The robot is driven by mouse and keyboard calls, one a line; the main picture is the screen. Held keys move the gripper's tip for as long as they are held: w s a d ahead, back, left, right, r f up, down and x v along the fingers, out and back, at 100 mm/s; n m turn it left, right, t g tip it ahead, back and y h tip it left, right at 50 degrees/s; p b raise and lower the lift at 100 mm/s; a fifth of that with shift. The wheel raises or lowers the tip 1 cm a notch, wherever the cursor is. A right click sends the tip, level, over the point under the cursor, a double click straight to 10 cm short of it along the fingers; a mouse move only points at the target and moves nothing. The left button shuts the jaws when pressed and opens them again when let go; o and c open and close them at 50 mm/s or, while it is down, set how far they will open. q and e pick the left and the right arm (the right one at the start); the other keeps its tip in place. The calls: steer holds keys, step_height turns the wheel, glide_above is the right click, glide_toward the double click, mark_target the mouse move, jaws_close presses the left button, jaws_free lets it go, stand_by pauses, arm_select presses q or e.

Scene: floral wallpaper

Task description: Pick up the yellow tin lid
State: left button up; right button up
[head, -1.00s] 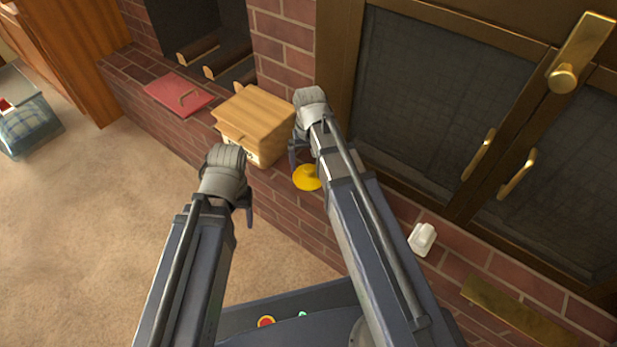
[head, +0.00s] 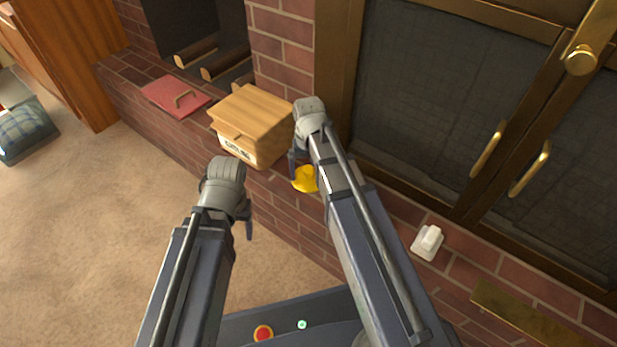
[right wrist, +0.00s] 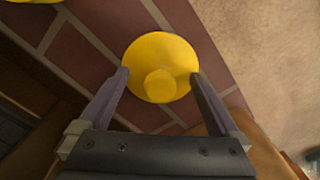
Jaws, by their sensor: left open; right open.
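The yellow tin lid (right wrist: 160,60) is a round disc with a knob, seen in the right wrist view over the brick hearth. My right gripper (right wrist: 159,76) is open, with one finger on each side of the lid near its rim. I cannot tell whether the fingers touch it. In the head view the yellow lid (head: 304,180) shows on the brick ledge, partly hidden by my right arm. My left gripper (head: 246,215) is open, in front of the ledge to the left and away from the lid; its fingers are mostly hidden.
A wooden box (head: 250,120) with a label stands on the ledge (head: 275,196) just behind the lid. A red book-like item (head: 172,96) lies further left. A white object (head: 428,242) sits to the right, before the glass doors. Another yellow edge (right wrist: 35,1) shows at top left in the wrist view.

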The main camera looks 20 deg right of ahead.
mark_target(309, 169)
steer(key=c, duration=1.2)
steer(key=shift+r+p, duration=0.45)
jaws_close()
step_height(309, 169, up, 9)
steer(key=p, duration=0.9)
steer(key=shift+r, duration=0.1)
steer(key=shift+s+d, duration=0.1)
